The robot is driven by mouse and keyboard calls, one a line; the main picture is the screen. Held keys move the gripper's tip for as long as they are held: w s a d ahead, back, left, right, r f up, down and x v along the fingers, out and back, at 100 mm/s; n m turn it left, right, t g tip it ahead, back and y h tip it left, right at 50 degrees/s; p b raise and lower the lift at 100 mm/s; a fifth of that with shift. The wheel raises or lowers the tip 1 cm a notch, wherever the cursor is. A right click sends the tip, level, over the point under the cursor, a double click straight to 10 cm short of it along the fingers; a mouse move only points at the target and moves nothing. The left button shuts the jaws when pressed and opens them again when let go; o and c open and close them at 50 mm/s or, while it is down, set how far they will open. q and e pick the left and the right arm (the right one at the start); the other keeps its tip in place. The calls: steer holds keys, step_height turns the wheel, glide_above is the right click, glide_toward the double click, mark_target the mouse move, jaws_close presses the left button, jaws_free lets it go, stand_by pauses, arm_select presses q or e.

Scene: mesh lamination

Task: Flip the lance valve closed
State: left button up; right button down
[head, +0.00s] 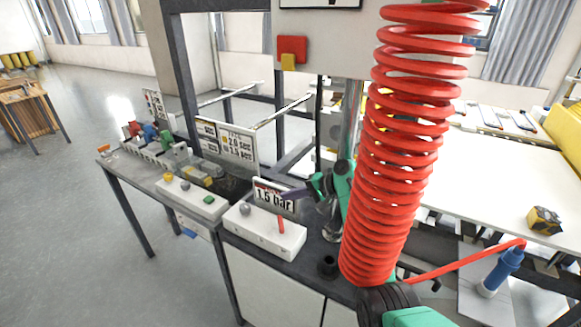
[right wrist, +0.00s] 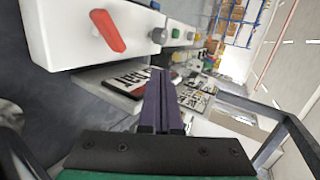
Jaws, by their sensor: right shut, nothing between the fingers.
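A white box (head: 262,232) on the bench carries a round grey knob (head: 244,208) and a short red lever (head: 281,224), which looks like the lance valve. In the right wrist view the red lever (right wrist: 107,31) lies slanted across the box face, above and left of the fingers. My right gripper (head: 285,194) is shut and empty, its purple fingers in front of the "1.5 bar" sign (head: 274,197), above and behind the lever and apart from it. It also shows in the right wrist view (right wrist: 160,78). My left gripper is not in view.
A large coiled red hose (head: 405,150) hangs close to my right arm and hides part of the bench. A blue-handled lance (head: 505,268) stands at right on the hose. A second white box (head: 190,198) with buttons and signs stand farther left.

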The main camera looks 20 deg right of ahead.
step_height(320, 180, up, 13)
steer(key=b, duration=0.2)
steer(key=shift+r, duration=0.15)
